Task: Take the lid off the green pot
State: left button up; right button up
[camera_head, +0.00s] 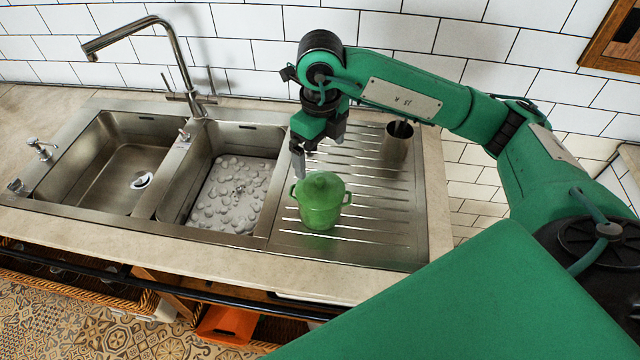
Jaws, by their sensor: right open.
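The green pot (320,213) stands upright on the ribbed metal drainboard, right of the sink basins. Its domed green lid (321,186) sits on top of it. Two small side handles show on the pot. My right gripper (301,172) hangs from the arm that comes in from the right. My left gripper does not show.
A metal cup (396,147) stands on the drainboard (400,235) behind and right of the pot. Two sink basins (105,165) lie to the left, with a tall faucet (150,25) behind them. The tiled wall (400,32) closes off the back.

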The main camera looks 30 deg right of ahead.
send_over(321, 181)
notch_tip(321, 181, down, 5)
jog(key=shift+a+f+p, duration=0.1)
jog(key=shift+p, duration=0.35)
jog(key=shift+f+p, duration=0.45)
jog(key=f+p, duration=0.1)
jog(key=f, duration=0.2)
jog(key=shift+w+f+p, duration=0.2)
jog(key=shift+f+p, duration=0.05)
jog(key=shift+p, duration=0.1)
jog(key=shift+f, duration=0.5)
jog(key=c, duration=1.1)
jog(key=shift+s, duration=0.15)
jog(key=c, duration=0.3)
